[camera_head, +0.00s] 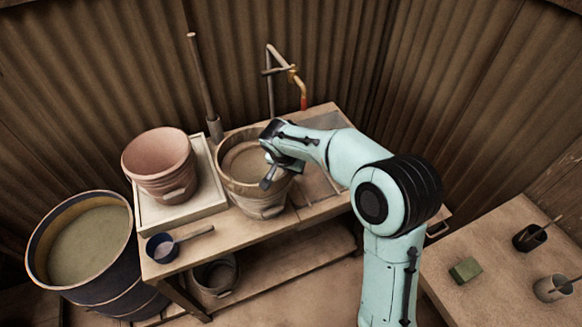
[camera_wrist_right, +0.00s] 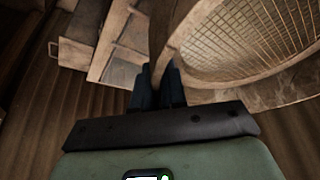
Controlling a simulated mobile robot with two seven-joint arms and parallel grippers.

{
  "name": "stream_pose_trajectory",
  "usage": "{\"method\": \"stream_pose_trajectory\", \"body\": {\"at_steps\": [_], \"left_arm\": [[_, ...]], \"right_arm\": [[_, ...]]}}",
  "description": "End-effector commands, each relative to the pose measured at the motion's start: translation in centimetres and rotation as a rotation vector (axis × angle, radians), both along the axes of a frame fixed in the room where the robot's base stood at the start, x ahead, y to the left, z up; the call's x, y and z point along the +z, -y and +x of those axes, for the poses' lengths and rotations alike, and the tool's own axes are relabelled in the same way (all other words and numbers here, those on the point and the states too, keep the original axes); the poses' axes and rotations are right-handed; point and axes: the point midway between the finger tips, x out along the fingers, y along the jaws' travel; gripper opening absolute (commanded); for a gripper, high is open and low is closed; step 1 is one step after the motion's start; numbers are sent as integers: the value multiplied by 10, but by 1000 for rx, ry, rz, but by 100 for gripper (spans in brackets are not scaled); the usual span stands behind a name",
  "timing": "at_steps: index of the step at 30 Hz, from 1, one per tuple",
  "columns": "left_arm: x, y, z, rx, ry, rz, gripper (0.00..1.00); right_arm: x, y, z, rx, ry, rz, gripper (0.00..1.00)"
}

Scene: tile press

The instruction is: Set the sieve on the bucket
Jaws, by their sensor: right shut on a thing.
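The sieve (camera_head: 240,150), a round wooden hoop, is at the top of the pale bucket (camera_head: 262,208) on the workbench. In the right wrist view the sieve (camera_wrist_right: 250,40) shows its wire mesh and curved rim. My right gripper (camera_head: 272,168) is at the sieve's right side, and its fingers (camera_wrist_right: 159,72) are shut on the rim. The hoop covers the bucket's mouth, so I cannot tell whether it rests fully on the bucket. My left gripper is not in view.
A pinkish bucket (camera_head: 158,165) stands on a pale board (camera_head: 205,200) to the left. A dark ladle (camera_head: 162,247) lies at the bench's front. A large barrel (camera_head: 75,287) stands at far left. A tap (camera_head: 296,85) is behind. A side table (camera_head: 480,240) holds a green block (camera_head: 466,270) and cups.

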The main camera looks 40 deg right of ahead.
Motion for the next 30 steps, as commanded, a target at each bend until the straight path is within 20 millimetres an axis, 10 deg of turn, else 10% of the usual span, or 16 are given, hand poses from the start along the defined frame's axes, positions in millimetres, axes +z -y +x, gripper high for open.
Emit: {"method": "stream_pose_trajectory", "body": {"at_steps": [11,12,14,30], "left_arm": [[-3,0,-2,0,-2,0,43],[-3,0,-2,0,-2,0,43],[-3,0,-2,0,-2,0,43],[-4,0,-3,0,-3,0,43]], "right_arm": [[-1,0,0,0,3,1,0],[-1,0,0,0,3,1,25],[-1,0,0,0,2,0,41],[27,-10,-6,1,6,2,41]]}}
